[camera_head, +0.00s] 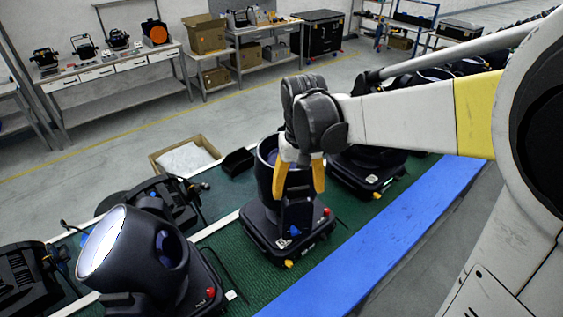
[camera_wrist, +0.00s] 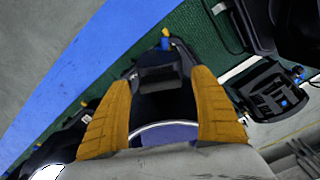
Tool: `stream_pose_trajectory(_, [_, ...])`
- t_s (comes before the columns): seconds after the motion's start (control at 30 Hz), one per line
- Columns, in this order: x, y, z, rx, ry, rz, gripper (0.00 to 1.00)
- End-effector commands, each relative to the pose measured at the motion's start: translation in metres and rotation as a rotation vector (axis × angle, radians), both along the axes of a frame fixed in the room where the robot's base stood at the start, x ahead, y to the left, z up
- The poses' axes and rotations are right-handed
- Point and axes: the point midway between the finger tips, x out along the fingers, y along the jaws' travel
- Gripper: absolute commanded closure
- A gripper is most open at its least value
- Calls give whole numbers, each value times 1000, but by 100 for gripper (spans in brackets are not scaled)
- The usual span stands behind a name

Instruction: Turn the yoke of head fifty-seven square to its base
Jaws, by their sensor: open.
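A black moving head (camera_head: 264,178) stands on the green bench mat, with its barrel upright and a bluish lens on top. Its square base (camera_head: 275,246) carries a small white label too small to read, so I cannot confirm the number fifty-seven. The near arm of its yoke (camera_head: 297,215) shows below my fingers. My gripper (camera_head: 299,190) points down, its two yellow fingers apart at the near side of this head. In the wrist view my open gripper (camera_wrist: 161,78) has the black yoke part (camera_wrist: 160,88) between its fingers; contact cannot be told.
A tilted head with a bright lens (camera_head: 105,245) stands at front left, and another head (camera_head: 366,170) stands to the right. A cardboard box (camera_head: 207,143) and a small black bin (camera_head: 238,161) lie behind. A blue strip (camera_head: 400,225) along the bench's near edge is clear.

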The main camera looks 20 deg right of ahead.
Motion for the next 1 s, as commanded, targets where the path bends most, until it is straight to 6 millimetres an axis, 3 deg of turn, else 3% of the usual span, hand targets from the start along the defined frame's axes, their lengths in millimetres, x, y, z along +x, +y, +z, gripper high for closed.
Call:
stream_pose_trajectory(0.3, [0, 0, -3, 0, 0, 0, 26])
stream_pose_trajectory(0.5, [0, 0, -3, 0, 0, 0, 87])
stream_pose_trajectory(0.53, [0, 0, -3, 0, 0, 0, 91])
stream_pose_trajectory(0.73, [0, -9, -4, 0, 0, 60, 91])
stream_pose_trajectory(1.0, [4, -45, -4, -1, 0, 355, 91])
